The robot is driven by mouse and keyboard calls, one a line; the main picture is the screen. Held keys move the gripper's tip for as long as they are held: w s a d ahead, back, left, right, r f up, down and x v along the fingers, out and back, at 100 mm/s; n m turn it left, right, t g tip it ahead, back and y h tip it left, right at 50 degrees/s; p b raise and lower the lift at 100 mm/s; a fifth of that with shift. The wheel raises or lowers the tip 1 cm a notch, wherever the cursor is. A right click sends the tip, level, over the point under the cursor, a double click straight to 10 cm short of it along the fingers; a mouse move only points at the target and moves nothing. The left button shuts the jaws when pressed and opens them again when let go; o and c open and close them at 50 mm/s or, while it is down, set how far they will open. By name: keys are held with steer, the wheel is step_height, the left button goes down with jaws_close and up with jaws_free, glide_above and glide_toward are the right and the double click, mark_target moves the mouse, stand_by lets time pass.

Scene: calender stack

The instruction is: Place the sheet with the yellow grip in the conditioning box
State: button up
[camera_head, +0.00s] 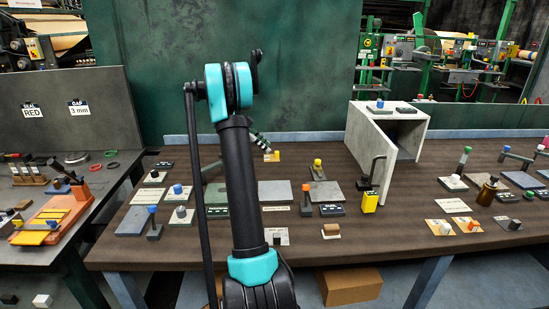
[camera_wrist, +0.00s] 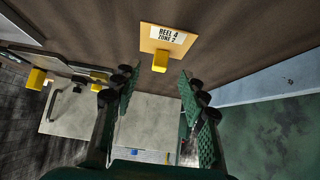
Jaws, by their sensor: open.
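The sheet with the yellow grip is a small tan card (camera_head: 276,158) with a yellow block on it, flat at the back of the bench. In the wrist view the card (camera_wrist: 147,45) reads "REEL 4 ZONE 2", and its yellow grip (camera_wrist: 160,62) shows just beyond and between the fingertips. My gripper (camera_head: 260,141) is open and empty close by the card, partly behind my arm; it also shows in the wrist view (camera_wrist: 158,78). The conditioning box (camera_head: 408,128) appears to be the grey box at the right, with its front panel swung open and a black handle on it.
A grey slab (camera_head: 328,193) with another yellow knob lies right of the card. A yellow block (camera_head: 370,203) stands before the box's open panel. Tan cards with orange and white grips (camera_head: 440,227) lie at the right front. A green wall (camera_head: 300,70) rises behind the bench.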

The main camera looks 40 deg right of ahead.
mark_target(273, 157)
steer(key=shift+x, duration=2.7)
jaws_close()
